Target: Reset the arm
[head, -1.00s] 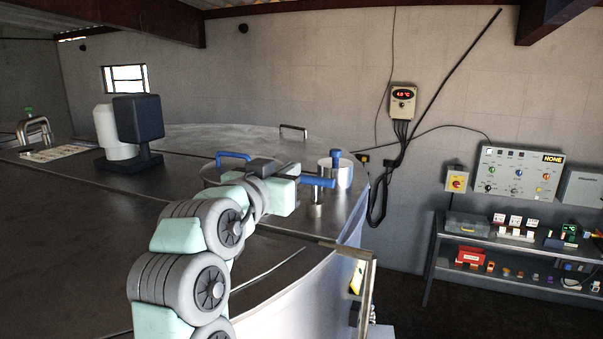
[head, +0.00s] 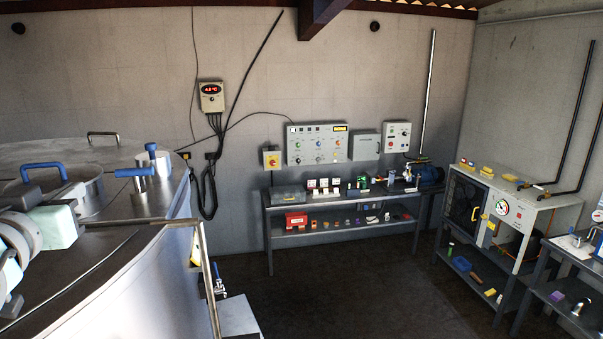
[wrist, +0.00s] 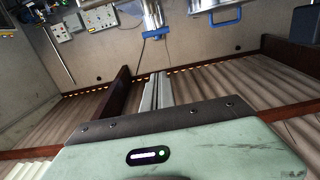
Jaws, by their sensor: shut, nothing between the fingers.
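My gripper (wrist: 155,92) is shut and empty in the wrist view, its narrow grey fingers together beyond a dark plate and my pale green wrist housing. In the head view my arm reaches in from the left edge over the steel tank (head: 165,235); I cannot make out the fingertips there. On the tank top near the arm are a round lid with a blue handle (head: 42,170) and a short steel post with a blue lever (head: 135,172). These blue parts also show upside down at the top of the wrist view. The gripper appears apart from them.
A metal rail (head: 210,280) runs down the tank's right side. Beyond open dark floor (head: 340,285) stand a grey bench (head: 340,240) with small items and a cabinet with a gauge (head: 515,205). Control panels (head: 317,145) and a red temperature display (head: 211,90) hang on the wall.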

